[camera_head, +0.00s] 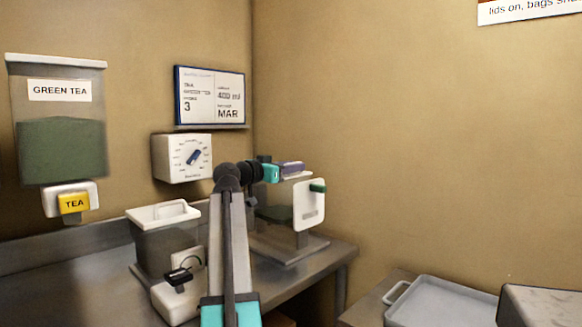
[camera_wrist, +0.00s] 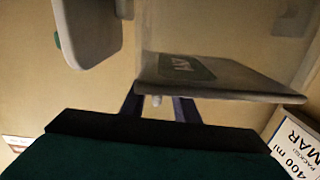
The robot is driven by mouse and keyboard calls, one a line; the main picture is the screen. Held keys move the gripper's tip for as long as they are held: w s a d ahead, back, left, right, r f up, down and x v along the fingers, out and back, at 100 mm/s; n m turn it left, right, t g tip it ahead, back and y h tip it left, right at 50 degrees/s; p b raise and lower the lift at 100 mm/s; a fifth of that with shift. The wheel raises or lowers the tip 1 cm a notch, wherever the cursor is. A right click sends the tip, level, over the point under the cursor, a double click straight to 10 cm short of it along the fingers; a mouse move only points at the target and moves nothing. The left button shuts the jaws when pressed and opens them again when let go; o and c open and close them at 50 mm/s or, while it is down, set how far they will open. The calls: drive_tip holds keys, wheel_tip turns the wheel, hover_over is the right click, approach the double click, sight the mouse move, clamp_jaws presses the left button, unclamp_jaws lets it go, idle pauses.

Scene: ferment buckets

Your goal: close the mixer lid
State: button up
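The mixer appears to be the machine (camera_head: 309,204) with a white front panel and green knob, at the right end of the counter. Its clear tank looks dark green inside, and my arm partly hides it. In the wrist view the white panel (camera_wrist: 88,30) is at upper left. A flat, tilted clear plate with a dark label (camera_wrist: 215,78), perhaps the lid, lies just past my fingers. My gripper (camera_head: 290,168) is at the top of the machine. In the wrist view my gripper (camera_wrist: 160,108) has its fingers apart, with a small pale knob between them; contact is unclear.
A dial box (camera_head: 182,157), calendar (camera_head: 210,97) and green tea hopper (camera_head: 60,150) are on the wall. A grey tray (camera_head: 440,303) lies at lower right.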

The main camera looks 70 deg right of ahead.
drive_tip(key=shift+s+r, duration=0.1)
drive_tip(key=shift+a, duration=0.1)
drive_tip(key=shift+a, duration=0.35)
drive_tip(key=p+v, duration=0.1)
drive_tip(key=v, duration=1.2)
